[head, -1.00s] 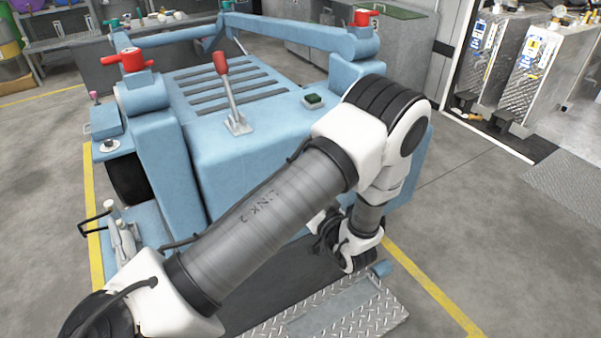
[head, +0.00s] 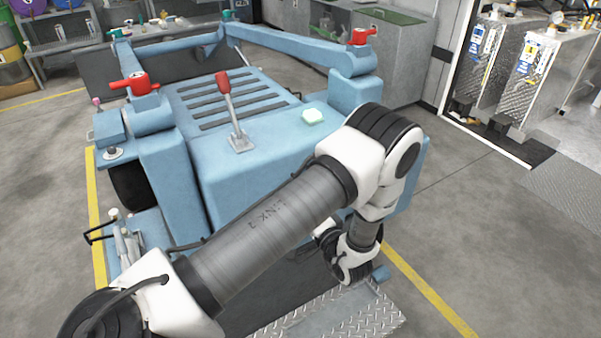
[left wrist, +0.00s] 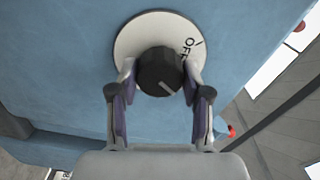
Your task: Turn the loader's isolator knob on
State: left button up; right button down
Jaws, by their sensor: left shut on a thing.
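The loader's isolator knob (left wrist: 160,71) is a dark round knob with a light pointer line, on a round pale plate (left wrist: 130,45) in the left wrist view. The plate bears the word OFF at the upper right. The pointer line is at the knob's lower right, away from OFF. My left gripper (left wrist: 160,82) is shut on the knob, one finger on each side. In the head view my arm and the loader hide the knob and gripper. My right gripper is not in view.
A red-topped lever (head: 229,104) stands on the loader's top, with red handles (head: 134,82) on its posts. A diamond-plate step (head: 340,315) lies below my arm. Metal tanks (head: 545,75) stand at the right. The floor at right is clear.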

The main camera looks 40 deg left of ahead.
pick_arm(q)
jog(key=shift+m+p, duration=0.3)
jog(key=shift+m, duration=1)
jog(key=o, duration=1.2)
jog(key=shift+c, duration=0.2)
jog(key=v, duration=0.7)
jog(key=shift+d, duration=0.2)
jog(key=shift+s, duration=0.1)
